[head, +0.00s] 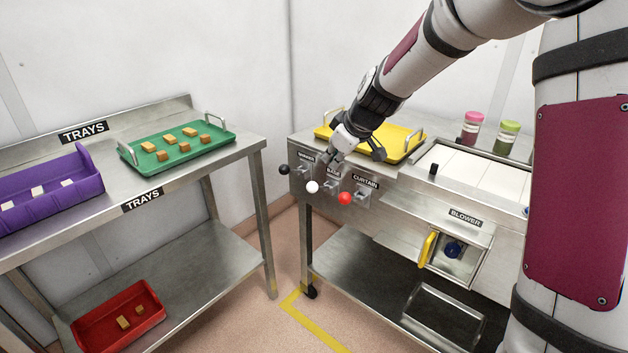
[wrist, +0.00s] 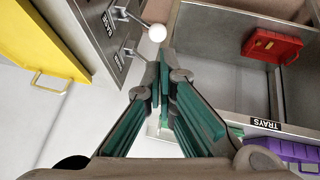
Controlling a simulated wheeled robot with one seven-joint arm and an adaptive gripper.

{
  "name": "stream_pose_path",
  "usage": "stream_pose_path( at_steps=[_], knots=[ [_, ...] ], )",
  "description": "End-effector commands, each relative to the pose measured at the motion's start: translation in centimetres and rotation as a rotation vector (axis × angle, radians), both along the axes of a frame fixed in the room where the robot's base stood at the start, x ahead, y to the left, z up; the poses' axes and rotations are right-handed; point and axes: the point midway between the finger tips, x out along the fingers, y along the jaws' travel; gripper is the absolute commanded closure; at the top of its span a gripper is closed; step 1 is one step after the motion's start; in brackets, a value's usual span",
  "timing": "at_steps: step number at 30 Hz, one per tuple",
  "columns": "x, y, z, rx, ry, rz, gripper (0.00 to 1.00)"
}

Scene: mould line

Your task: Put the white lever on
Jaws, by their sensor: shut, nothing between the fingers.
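The white lever (head: 313,187) is the middle one of three levers on the front panel of the machine on the right. Its round white knob sticks out from the panel, between a black-knobbed lever (head: 284,169) and a red-knobbed lever (head: 344,198). My gripper (head: 326,163) is shut and empty, just above and behind the white knob in the head view. In the wrist view the white knob (wrist: 157,33) is just beyond my fingertips (wrist: 165,62). A small gap seems to part them; contact cannot be told for certain.
A yellow tray (head: 412,147) lies on the machine top behind my gripper. The red knob is close by on the right, labelled CURTAIN. A yellow handle (head: 427,249) sits by the BLOWER box. The left table holds a green tray (head: 128,153) and a purple tray (head: 60,212).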

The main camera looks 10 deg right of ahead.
Motion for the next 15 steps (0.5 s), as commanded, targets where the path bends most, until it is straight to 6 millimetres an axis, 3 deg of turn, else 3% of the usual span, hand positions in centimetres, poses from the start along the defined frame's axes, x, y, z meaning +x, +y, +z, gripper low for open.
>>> stream_pose_path(
  at_steps=[9,15],
  knots=[
    [0.1,0.1,-0.2,0.001,0.002,-0.001,1.00],
    [1.4,0.5,-2.2,0.002,0.003,0.001,1.00]
  ],
)
